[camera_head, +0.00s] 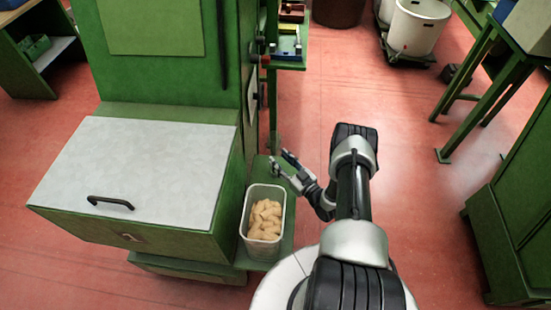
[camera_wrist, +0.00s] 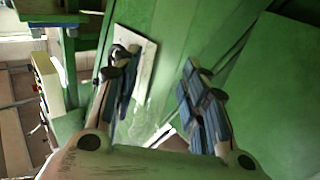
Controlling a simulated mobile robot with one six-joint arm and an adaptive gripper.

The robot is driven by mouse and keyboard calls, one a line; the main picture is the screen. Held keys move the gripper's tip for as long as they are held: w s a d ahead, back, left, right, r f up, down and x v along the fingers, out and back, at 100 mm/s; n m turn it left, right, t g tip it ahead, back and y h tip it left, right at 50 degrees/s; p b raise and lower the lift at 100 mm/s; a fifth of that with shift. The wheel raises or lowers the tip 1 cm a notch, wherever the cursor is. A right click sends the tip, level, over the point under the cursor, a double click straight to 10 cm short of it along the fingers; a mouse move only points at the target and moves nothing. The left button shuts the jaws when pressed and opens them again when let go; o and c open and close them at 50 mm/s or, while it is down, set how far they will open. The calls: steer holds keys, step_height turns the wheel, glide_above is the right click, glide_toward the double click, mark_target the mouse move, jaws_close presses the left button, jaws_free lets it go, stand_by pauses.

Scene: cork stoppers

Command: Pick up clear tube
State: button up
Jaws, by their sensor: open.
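A faint, see-through upright shape that looks like the clear tube (camera_head: 274,143) stands on the green ledge beside the machine, just beyond my gripper (camera_head: 281,160) in the head view. Its outline is hard to make out. My gripper is open, its fingers spread and pointing toward the machine side. In the wrist view my gripper (camera_wrist: 158,85) shows two dark-padded fingers wide apart. Nothing is clearly held between them. A pale, see-through patch lies between the fingers there, but I cannot tell whether it is the tube.
A pale bin (camera_head: 248,236) of cork stoppers (camera_head: 265,220) stands on the green ledge (camera_head: 286,240) close below my gripper. The green machine with a grey lid (camera_head: 140,168) is at left. Small coloured bins (camera_head: 287,42) sit on a shelf above.

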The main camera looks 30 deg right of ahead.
steer(key=w+a+b, duration=0.1)
steer(key=w, duration=0.6)
steer(key=shift+a+b, duration=0.2)
steer(key=shift+b, duration=0.1)
steer(key=shift+w, duration=0.1)
jaws_close()
stand_by(0.5)
